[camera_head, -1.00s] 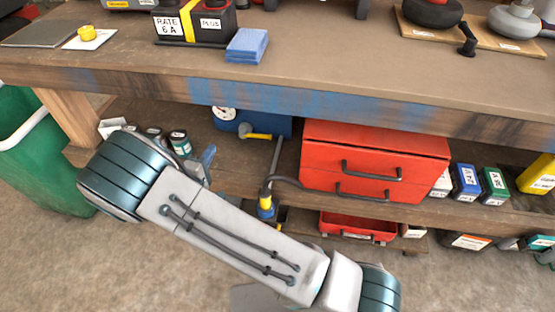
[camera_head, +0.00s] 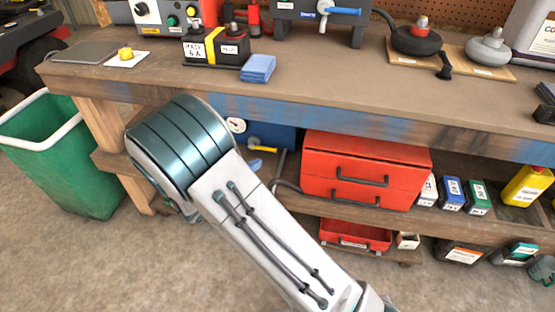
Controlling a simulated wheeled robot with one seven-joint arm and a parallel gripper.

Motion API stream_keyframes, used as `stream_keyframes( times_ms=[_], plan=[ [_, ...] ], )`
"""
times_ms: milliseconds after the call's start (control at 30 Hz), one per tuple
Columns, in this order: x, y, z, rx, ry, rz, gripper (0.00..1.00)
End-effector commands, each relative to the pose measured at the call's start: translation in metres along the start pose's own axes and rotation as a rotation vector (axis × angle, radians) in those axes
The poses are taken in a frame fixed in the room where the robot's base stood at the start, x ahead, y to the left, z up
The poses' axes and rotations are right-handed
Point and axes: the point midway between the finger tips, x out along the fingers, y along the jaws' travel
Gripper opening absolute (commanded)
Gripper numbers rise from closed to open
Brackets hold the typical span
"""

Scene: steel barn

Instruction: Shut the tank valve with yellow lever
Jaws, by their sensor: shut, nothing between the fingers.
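The blue tank (camera_head: 275,135) sits on the shelf under the workbench, left of the red drawer box, with a round white gauge (camera_head: 236,125) on its front. A valve with a yellow lever (camera_head: 264,149) shows low on the tank's front. The lever lies roughly level in the picture, its free end pointing right. My arm's large elbow crosses in front of the tank's left part and hides some of the shelf. My gripper is out of view, so its place relative to the lever does not show.
The red drawer box (camera_head: 365,150) stands just right of the tank. A dark hose (camera_head: 287,187) runs between them. The workbench edge (camera_head: 330,118) overhangs the tank. A green bin (camera_head: 62,150) stands at the left. The floor in front is bare.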

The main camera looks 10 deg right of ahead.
Motion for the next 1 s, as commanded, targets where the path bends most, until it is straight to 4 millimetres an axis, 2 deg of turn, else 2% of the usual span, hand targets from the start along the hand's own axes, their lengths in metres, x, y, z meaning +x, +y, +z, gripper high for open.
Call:
stream_keyframes(
  times_ms=[33, 100, 400, 600, 1000],
  plan=[
    [0.002, 0.012, 0.007, 0.007, -0.026, -0.018, 0.0],
    [0.005, 0.021, 0.016, 0.012, -0.059, -0.043, 0.0],
    [0.013, 0.053, 0.051, 0.034, -0.181, -0.143, 0.0],
    [0.014, 0.06, 0.062, 0.04, -0.217, -0.177, 0.0],
    [0.014, 0.06, 0.063, 0.04, -0.221, -0.182, 0.0]
  ],
)
